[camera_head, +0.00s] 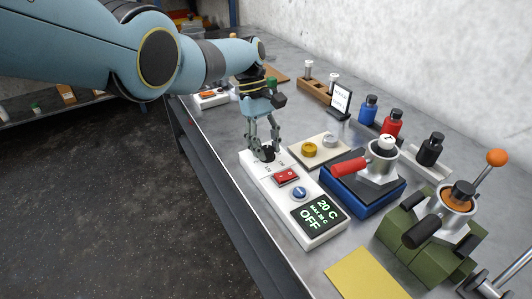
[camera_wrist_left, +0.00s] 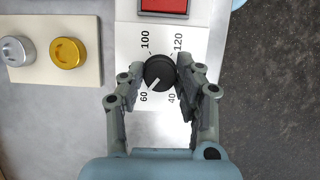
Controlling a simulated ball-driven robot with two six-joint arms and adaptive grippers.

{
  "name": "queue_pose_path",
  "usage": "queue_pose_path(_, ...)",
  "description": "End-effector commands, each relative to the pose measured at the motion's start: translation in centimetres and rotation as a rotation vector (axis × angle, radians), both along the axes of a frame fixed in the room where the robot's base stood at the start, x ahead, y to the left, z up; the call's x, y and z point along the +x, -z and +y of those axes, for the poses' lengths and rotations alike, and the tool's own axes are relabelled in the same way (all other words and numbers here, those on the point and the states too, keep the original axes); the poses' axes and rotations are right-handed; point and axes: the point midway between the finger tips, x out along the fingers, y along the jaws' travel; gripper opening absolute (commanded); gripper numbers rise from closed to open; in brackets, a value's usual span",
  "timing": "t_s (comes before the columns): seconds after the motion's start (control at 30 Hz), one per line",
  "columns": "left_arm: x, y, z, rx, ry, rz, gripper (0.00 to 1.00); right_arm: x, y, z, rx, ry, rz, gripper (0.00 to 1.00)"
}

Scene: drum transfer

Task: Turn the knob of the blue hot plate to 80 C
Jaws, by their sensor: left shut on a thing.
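A white control unit (camera_head: 325,232) lies on the bench, with a red switch (camera_head: 286,177), a blue button (camera_head: 299,193) and a dark display (camera_head: 318,212) reading 20 C and OFF in green. Its black knob (camera_wrist_left: 159,73) shows in the left wrist view with a white pointer aimed lower left, near the printed 60. The marks 40, 100 and 120 are also readable; no 80 mark is visible, as a finger covers the left side. My left gripper (camera_head: 265,151) is shut on the knob from above, one finger on each side (camera_wrist_left: 161,70). My right gripper is not in view.
A pale plate with a gold and a silver knob (camera_head: 309,149) lies beside the unit. A dark blue block (camera_head: 345,193) carries a red-handled metal pot. A green block (camera_head: 408,249), a yellow sheet (camera_head: 362,277) and several bottles (camera_head: 431,149) are to the right.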

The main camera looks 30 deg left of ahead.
Motion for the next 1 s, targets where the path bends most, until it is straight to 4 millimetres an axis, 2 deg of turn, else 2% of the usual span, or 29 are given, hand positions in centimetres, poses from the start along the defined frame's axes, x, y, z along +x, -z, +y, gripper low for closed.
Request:
queue_pose_path(0.03,0.2,0.3,0.0,0.001,0.044,-0.002,0.01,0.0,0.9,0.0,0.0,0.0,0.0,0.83)
queue_pose_path(0.1,0.2,0.3,0.0,0.001,0.111,-0.004,0.01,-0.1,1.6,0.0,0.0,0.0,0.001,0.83)
queue_pose_path(0.5,0.3,0.3,-0.2,0.001,0.49,-0.003,0.01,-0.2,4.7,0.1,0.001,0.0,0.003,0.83)
queue_pose_path(1.0,0.3,0.0,-0.3,0.003,0.853,-0.003,0.01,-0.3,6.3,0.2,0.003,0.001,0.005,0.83)
